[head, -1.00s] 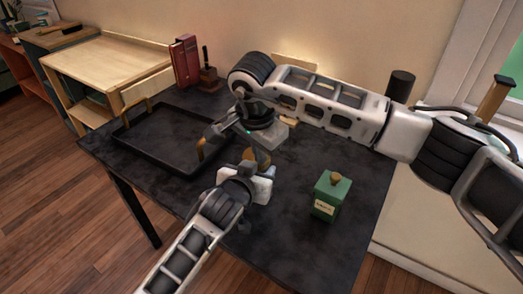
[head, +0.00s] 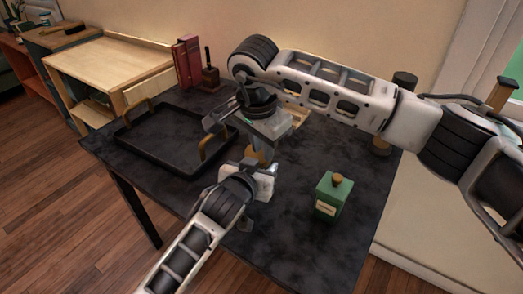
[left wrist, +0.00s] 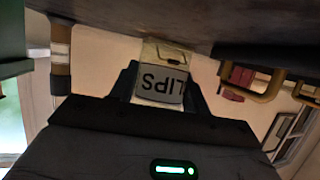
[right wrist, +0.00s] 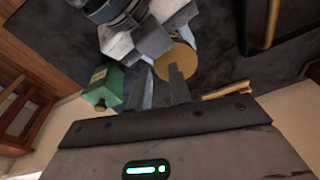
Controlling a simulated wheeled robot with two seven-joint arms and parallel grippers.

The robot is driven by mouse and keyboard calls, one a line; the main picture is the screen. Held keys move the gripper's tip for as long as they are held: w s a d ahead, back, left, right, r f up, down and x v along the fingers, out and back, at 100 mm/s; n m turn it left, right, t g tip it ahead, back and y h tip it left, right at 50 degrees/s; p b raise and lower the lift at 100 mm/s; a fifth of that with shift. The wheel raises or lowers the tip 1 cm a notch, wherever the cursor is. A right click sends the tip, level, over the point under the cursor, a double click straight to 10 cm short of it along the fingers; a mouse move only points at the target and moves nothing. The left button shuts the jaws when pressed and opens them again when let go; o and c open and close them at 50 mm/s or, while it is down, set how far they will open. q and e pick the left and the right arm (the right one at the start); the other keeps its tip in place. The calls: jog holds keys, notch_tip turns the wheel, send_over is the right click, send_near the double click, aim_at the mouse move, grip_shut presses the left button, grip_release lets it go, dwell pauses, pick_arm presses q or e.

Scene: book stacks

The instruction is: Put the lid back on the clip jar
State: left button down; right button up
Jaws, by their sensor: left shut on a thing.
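In the right wrist view a round tan disc (right wrist: 177,63), which looks like the lid, lies just beyond my right gripper (right wrist: 160,80). I cannot tell whether it rests on the jar. In the head view a tan piece (head: 256,156) shows between the two grippers.
A green canister (head: 333,196) with a wooden knob stands at the right of the dark table (head: 300,240). A black tray (head: 160,150) with tan handles lies at left. Red books (head: 187,62) stand behind it. The front of the table is clear.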

aim_at(259, 153)
jog(key=shift+a+r, duration=0.1)
jog(key=shift+r, duration=0.75)
jog(key=o, duration=1)
jog(key=shift+r+n, duration=0.2)
jog(key=shift+n, duration=0.1)
jog(key=shift+c, duration=0.2)
jog(key=shift+o, duration=0.9)
jog(key=shift+w+a+r+n, duration=0.2)
jog(key=shift+r+n, duration=0.1)
jog(key=shift+n, duration=0.3)
jog(key=n, duration=0.1)
jog(key=r+n, duration=0.1)
jog(key=n, duration=0.1)
jog(key=r+n, duration=0.1)
jog(key=n, duration=0.1)
jog(key=shift+w+a, duration=0.35)
jog(key=shift+f, duration=0.15)
jog(key=shift+w+d+f, duration=0.1)
jog(key=shift+w+f, duration=0.1)
jog(key=shift+f, duration=1.1)
jog(key=shift+w+d+f, duration=0.1)
jog(key=shift+w+f, duration=0.1)
jog(key=shift+f, duration=1.05)
jog(key=shift+w+d+f, duration=0.1)
jog(key=shift+w+f, duration=0.1)
jog(key=shift+f, duration=1.1)
